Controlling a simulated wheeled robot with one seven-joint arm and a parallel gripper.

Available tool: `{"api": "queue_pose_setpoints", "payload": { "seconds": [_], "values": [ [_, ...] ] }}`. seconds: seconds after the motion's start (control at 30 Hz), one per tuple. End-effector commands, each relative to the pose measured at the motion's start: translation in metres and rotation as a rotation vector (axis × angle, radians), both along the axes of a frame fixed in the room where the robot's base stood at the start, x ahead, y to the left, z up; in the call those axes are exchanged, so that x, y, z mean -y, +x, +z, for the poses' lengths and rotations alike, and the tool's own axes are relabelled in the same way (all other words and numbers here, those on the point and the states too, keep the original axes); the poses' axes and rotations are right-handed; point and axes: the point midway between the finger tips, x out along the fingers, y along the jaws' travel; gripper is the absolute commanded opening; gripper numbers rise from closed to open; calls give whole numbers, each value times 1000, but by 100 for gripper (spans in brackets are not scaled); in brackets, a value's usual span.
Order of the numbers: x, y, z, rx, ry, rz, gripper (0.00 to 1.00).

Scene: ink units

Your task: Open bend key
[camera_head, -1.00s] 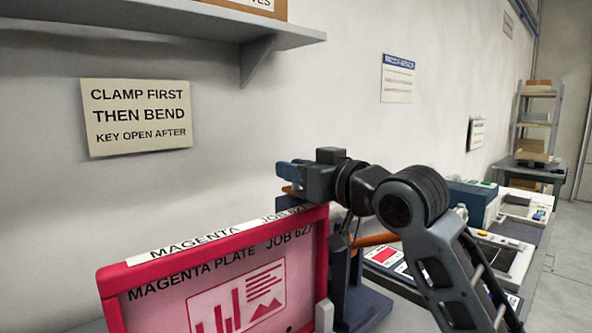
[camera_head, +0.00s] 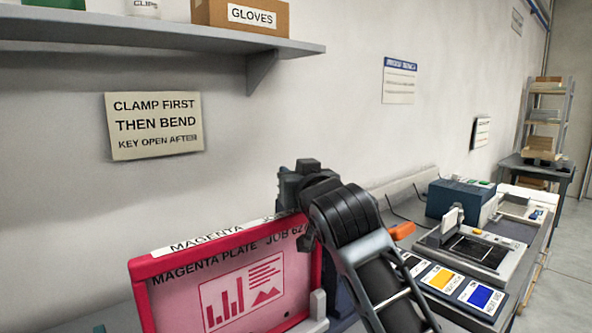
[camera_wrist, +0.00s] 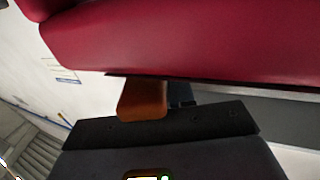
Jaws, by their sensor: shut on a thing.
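My gripper (camera_head: 292,188) is at the top right corner of the magenta plate (camera_head: 245,285), against the wall side, with its fingertips mostly hidden by my wrist. In the wrist view a short orange handle (camera_wrist: 143,100), which looks like the bend key, shows between a dark bar and a large red edge. My gripper is shut on it, though the contact is mostly hidden. In the head view an orange lever end (camera_head: 402,231) shows right of my arm. I cannot tell whether it is the same part. The bending unit behind the plate is largely hidden.
A wall sign (camera_head: 155,125) reads clamp first, then bend, key open after. A shelf (camera_head: 150,44) with a gloves box (camera_head: 242,14) hangs above left. The bench to the right holds a blue box (camera_head: 460,203) and colour cards (camera_head: 440,280).

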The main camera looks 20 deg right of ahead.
Motion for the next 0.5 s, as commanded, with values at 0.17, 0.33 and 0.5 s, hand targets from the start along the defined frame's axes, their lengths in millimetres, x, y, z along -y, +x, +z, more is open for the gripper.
{"api": "queue_pose_setpoints", "payload": {
  "seconds": [0.17, 0.33, 0.5],
  "values": [
    [-2, 0, 0, 0, 0, -83, 0],
    [-1, 0, 0, 1, 0, -134, 0],
    [0, 0, 0, 1, 0, -155, 0]
  ]
}}
